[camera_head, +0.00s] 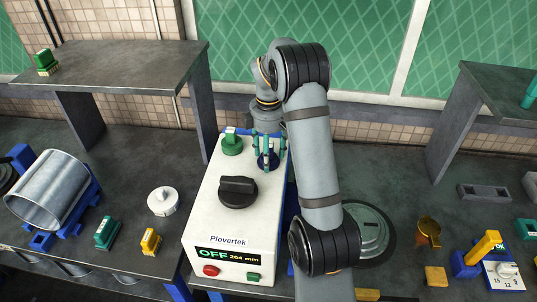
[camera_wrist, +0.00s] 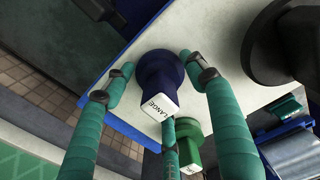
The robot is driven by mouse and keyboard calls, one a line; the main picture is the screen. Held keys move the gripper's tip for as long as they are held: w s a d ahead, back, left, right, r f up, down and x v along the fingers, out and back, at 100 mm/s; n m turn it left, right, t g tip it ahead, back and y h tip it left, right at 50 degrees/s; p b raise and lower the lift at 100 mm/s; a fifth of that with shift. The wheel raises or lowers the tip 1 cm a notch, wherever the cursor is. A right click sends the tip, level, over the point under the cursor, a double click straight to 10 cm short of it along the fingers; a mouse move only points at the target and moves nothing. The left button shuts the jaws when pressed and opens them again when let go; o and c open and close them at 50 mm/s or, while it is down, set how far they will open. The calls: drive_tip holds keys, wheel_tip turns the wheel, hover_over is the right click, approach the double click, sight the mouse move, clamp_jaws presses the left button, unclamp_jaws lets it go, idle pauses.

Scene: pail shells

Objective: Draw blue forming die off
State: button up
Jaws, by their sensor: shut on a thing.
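The blue forming die (camera_head: 268,161) stands on the back right part of the white Plovertek machine's top (camera_head: 214,215). In the wrist view, the blue die (camera_wrist: 158,76) has a rounded dark-blue body and a white end marked with lettering that seems to read "FLANGE". My gripper (camera_head: 267,146) comes down over it, its teal fingers around the die and shut on it. In the wrist view, my gripper (camera_wrist: 154,64) has fingers on both sides of the die and one below it. The die's base still appears at the machine top; I cannot tell whether there is a gap.
A green die (camera_head: 231,145) stands close left of the blue one, and a black knob-like part (camera_head: 237,192) stands in front. The machine's display (camera_head: 228,257) reads OFF, 264 mm. A raised grey shelf (camera_head: 120,62) is at left. A metal shell (camera_head: 48,190) rests in a blue cradle.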

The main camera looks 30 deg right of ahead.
drive_tip(key=shift+r, duration=0.15)
drive_tip(key=shift+r+p, duration=2.45)
drive_tip(key=shift+r, duration=0.05)
